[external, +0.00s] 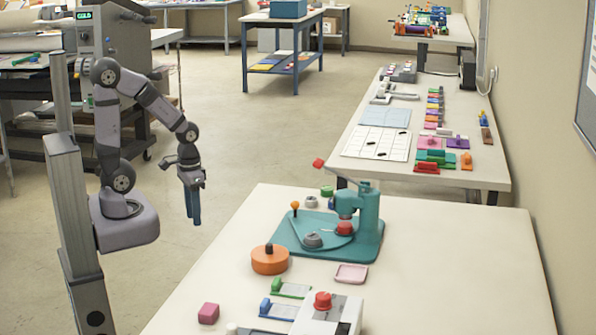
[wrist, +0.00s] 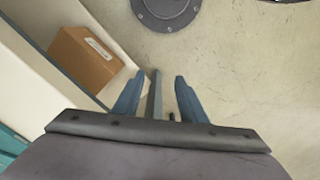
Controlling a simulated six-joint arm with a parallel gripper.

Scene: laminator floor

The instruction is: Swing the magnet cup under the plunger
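A teal hand press (external: 368,212) stands on the near table, with a red-ended lever (external: 318,163) reaching up left. Its plunger head (external: 347,203) overhangs a red cup (external: 344,228) on the teal swing plate (external: 328,237). A grey cup (external: 313,240) sits on the plate to the left, clear of the head. I cannot tell which cup is the magnet cup. An orange-knobbed post (external: 295,208) rises at the plate's left. My gripper (external: 194,222) hangs fingers down, left of the table and well away from the press. In the wrist view its blue fingers (wrist: 157,90) are apart, with nothing held.
An orange round block (external: 270,260), pink tray (external: 351,274), green-handled tool (external: 290,289) and white box with red knob (external: 322,312) surround the press's front. A cardboard box (wrist: 86,58) shows below the wrist.

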